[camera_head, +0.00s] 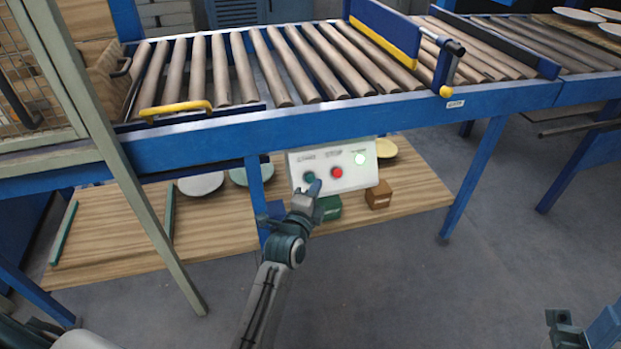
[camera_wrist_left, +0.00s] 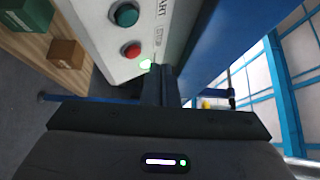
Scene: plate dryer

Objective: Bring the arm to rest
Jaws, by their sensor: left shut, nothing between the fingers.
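My left gripper (camera_head: 313,187) is shut and empty. In the head view its tips are in front of the white control box (camera_head: 348,180), just below and beside the green START button (camera_head: 309,176). I cannot tell whether they touch the box. In the left wrist view the closed fingers (camera_wrist_left: 160,72) are close to the lit lamp (camera_wrist_left: 146,64), with the red button (camera_wrist_left: 132,50) and green button (camera_wrist_left: 126,14) further up. My right gripper (camera_head: 562,325) shows only partly at the lower right.
A blue-framed roller conveyor (camera_head: 400,107) runs above the control box. Below it, a wooden shelf (camera_head: 225,215) carries plates, a green box (camera_head: 328,208) and a brown box (camera_head: 378,195). A grey-green frame post (camera_head: 150,210) stands at left. The floor (camera_head: 430,270) at right is clear.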

